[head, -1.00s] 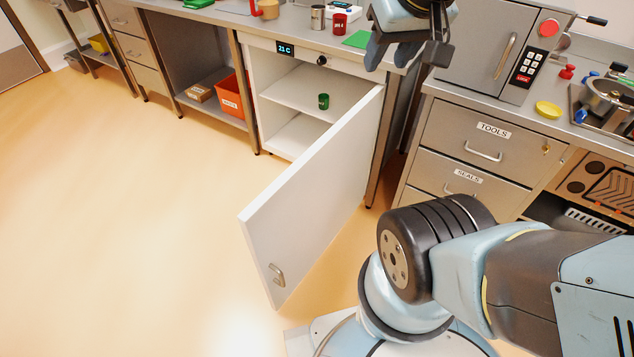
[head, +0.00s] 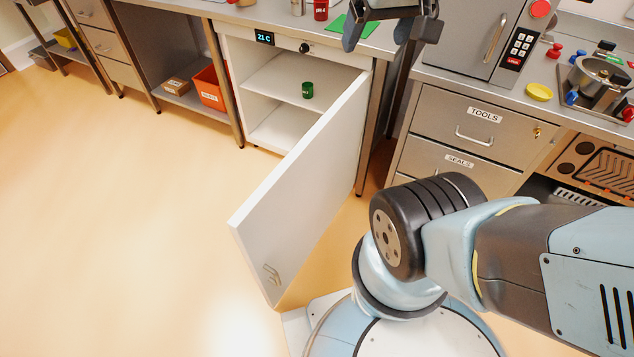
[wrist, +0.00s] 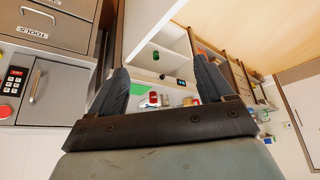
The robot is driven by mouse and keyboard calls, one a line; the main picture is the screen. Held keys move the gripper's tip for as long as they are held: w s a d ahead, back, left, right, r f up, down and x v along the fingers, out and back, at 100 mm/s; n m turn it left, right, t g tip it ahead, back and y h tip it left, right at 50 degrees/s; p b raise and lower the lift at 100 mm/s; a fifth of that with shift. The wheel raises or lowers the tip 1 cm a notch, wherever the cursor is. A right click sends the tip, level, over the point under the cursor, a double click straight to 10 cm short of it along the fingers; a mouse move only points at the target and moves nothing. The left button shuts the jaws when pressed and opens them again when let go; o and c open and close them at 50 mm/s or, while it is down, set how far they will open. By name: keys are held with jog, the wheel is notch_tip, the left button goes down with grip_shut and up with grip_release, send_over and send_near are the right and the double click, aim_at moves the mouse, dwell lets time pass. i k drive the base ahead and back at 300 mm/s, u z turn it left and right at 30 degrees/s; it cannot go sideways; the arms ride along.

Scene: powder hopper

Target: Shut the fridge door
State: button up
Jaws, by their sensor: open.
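The white fridge (head: 275,72) stands under the bench with its door (head: 305,170) swung wide open toward me. The door's handle (head: 271,274) is near its lower free end. A green cup (head: 307,90) sits on the fridge's shelf. My gripper (head: 372,32) is open and empty, above the bench top near the fridge's upper right, apart from the door. In the wrist view my gripper (wrist: 160,95) shows two spread dark fingers with the open fridge (wrist: 172,42) beyond them.
A steel drawer unit labelled TOOLS (head: 484,115) stands right of the fridge. An orange bin (head: 210,88) sits on a low shelf to the left. A green mat (head: 357,28) and a red cup (head: 320,10) are on the bench. The floor left of the door is clear.

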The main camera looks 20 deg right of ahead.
aim_at(279, 227)
jog(key=u, duration=1.4)
jog(key=k, duration=1.6)
jog(key=z, duration=1.05)
jog(key=i, duration=1)
jog(key=u, duration=0.1)
